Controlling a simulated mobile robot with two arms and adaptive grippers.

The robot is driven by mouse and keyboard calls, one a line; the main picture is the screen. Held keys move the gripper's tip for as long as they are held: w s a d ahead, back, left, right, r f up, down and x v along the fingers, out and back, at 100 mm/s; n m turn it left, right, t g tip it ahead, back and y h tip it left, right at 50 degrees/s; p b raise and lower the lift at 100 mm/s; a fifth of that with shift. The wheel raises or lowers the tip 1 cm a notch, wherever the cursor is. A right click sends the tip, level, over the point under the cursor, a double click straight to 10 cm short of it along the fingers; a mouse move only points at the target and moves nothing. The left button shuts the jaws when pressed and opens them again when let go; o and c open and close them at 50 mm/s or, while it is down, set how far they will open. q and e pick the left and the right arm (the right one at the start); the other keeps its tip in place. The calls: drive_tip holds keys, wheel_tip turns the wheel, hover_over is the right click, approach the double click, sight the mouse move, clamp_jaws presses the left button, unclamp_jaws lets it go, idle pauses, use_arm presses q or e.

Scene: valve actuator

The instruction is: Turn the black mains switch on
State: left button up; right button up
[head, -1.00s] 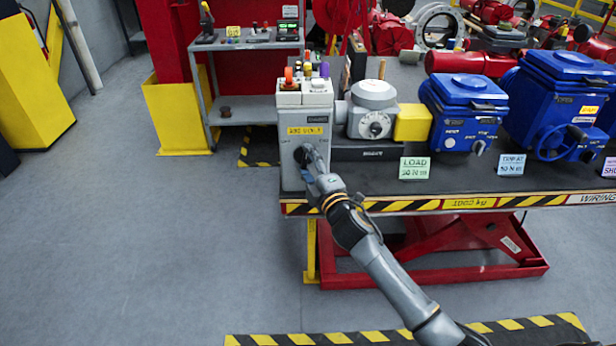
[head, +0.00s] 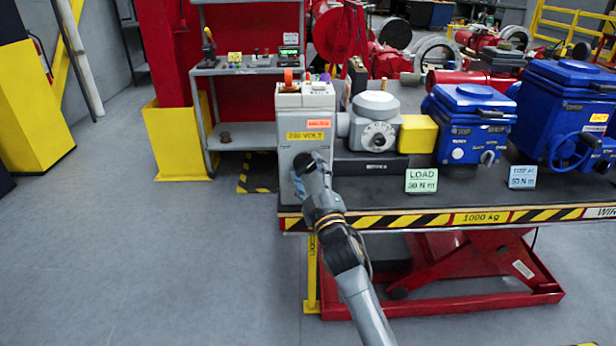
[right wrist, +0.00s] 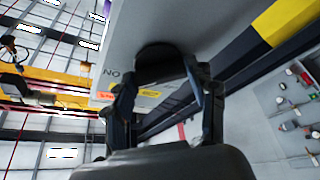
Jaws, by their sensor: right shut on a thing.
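The grey control box (head: 289,150) with a yellow "VOLT" label stands at the left end of the bench. The black mains switch (right wrist: 160,58) is a round dark knob on the box's front face, seen in the right wrist view between my fingers. My right gripper (head: 302,170) is at the lower front of the box and covers most of the switch in the head view. Its fingers (right wrist: 160,92) are shut on the switch, one on each side. The switch's pointer position is hidden. My left gripper is not in view.
A grey actuator (head: 374,125) with a yellow end cap stands right of the box. Blue actuators (head: 470,125) stand further right, behind a green LOAD card (head: 421,181). The bench has a striped front edge (head: 400,220). The floor at left is clear.

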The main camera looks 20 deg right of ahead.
drive_tip(key=shift+f, duration=0.1)
idle(0.3)
drive_tip(key=o, duration=1.2)
drive_tip(key=shift+c, duration=0.2)
drive_tip(key=v, duration=1.2)
